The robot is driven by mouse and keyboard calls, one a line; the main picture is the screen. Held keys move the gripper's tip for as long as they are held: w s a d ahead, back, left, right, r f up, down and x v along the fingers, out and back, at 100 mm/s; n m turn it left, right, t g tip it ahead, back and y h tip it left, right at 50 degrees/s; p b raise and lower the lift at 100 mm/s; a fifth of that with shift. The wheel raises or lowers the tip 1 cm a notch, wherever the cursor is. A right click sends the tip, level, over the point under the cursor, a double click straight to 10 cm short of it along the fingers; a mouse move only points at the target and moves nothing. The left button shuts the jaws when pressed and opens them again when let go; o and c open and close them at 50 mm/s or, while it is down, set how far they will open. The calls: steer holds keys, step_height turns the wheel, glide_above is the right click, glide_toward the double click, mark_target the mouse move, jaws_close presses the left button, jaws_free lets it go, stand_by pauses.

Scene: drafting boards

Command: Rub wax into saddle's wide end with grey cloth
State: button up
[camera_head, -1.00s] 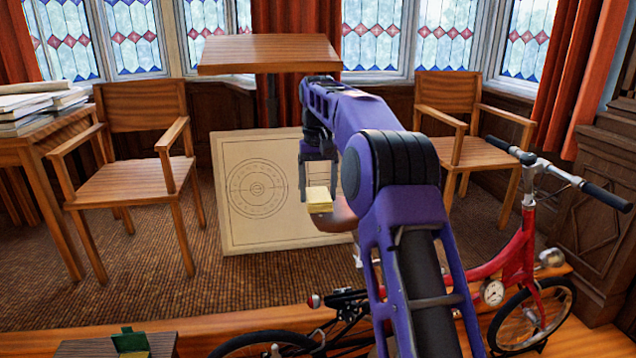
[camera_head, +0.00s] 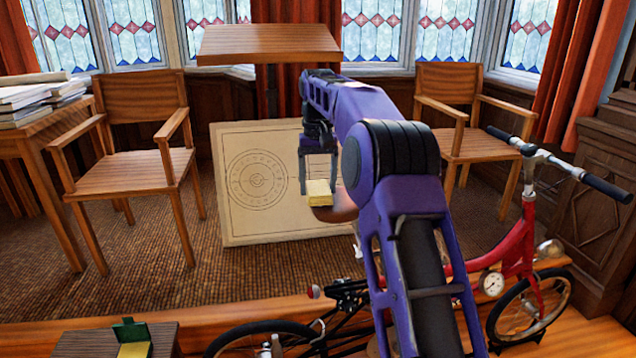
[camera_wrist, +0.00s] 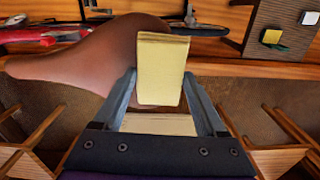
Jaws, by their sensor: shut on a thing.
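My gripper (camera_head: 319,185) is shut on a yellow, folded-looking pad (camera_wrist: 162,72), which also shows in the head view (camera_head: 319,191). The pad is yellow, not grey. The brown saddle (camera_wrist: 80,58) lies behind the pad in the wrist view, its narrow end to the left and its wide end partly hidden by the pad. In the head view the saddle (camera_head: 343,208) is mostly hidden by my arm. The pad is over the wide end; I cannot tell whether it touches. A green tin (camera_head: 129,330) with yellow wax stands open at the lower left. A pale grey piece (camera_wrist: 309,17) lies near the tin.
The tin stands on a small grey-topped table (camera_head: 84,343). The red bicycle (camera_head: 520,250) fills the lower right. Wooden armchairs (camera_head: 125,172) stand left and right. A drawing board (camera_head: 290,225) leans behind the saddle.

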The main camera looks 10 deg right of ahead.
mark_target(316, 181)
steer(key=shift+f+b, duration=0.35)
steer(key=shift+f, duration=0.35)
steer(key=shift+d, duration=0.1)
steer(key=shift+d+r+p, duration=0.15)
steer(key=shift+d+p, duration=0.4)
steer(key=shift+d, duration=3.45)
steer(key=shift+w+f, duration=0.3)
steer(key=shift+w, duration=0.4)
steer(key=shift+a+r, duration=0.2)
steer(key=shift+a, duration=3.9)
steer(key=shift+w+f, duration=0.1)
steer(key=shift+w, duration=0.65)
steer(key=shift+d+f, duration=0.1)
steer(key=shift+d, duration=4.05)
